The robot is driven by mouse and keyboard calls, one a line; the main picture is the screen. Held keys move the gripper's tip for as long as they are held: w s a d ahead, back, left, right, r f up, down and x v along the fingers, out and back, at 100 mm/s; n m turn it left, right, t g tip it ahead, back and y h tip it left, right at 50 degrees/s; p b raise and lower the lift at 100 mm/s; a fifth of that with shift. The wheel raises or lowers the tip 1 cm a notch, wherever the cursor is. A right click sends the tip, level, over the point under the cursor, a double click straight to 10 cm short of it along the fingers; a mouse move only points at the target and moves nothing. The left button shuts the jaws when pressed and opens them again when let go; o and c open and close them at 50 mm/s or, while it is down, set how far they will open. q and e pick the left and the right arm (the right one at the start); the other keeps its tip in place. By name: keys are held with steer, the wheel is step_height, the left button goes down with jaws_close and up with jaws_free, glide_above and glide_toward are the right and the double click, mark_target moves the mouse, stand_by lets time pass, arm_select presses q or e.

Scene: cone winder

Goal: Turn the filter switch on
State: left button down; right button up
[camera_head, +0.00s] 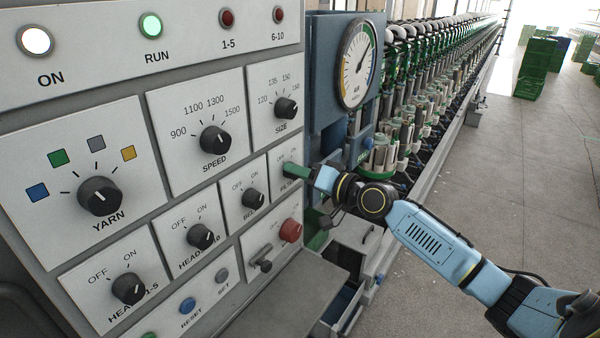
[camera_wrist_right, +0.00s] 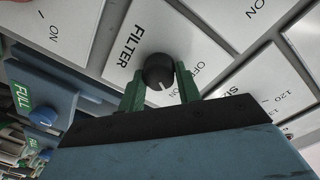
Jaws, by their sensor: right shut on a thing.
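The filter switch is a small black knob (camera_wrist_right: 159,71) with a white pointer mark, on a light plate labelled FILTER, with OFF and ON lettering beside it. In the right wrist view it sits between the two green fingers of my right gripper (camera_wrist_right: 160,88), which is shut on it. The pointer mark faces the lower part of that view; I cannot tell surely which label it meets. In the head view my right gripper (camera_head: 296,172) reaches the filter plate from the right and hides the knob. My left gripper is not in view.
Other knobs crowd the panel, including the speed knob (camera_head: 215,140), the size knob (camera_head: 286,108) and a nearby small knob (camera_head: 253,197). A red button (camera_head: 291,230) sits below. A round gauge (camera_head: 356,64) stands at the right.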

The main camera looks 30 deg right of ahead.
steer(key=o, duration=1)
steer(key=shift+c, duration=0.2)
steer(key=b+v, duration=0.4)
steer(key=v, duration=0.9)
steer(key=shift+s+b, duration=0.25)
steer(key=shift+b, duration=0.1)
steer(key=shift+r, duration=0.1)
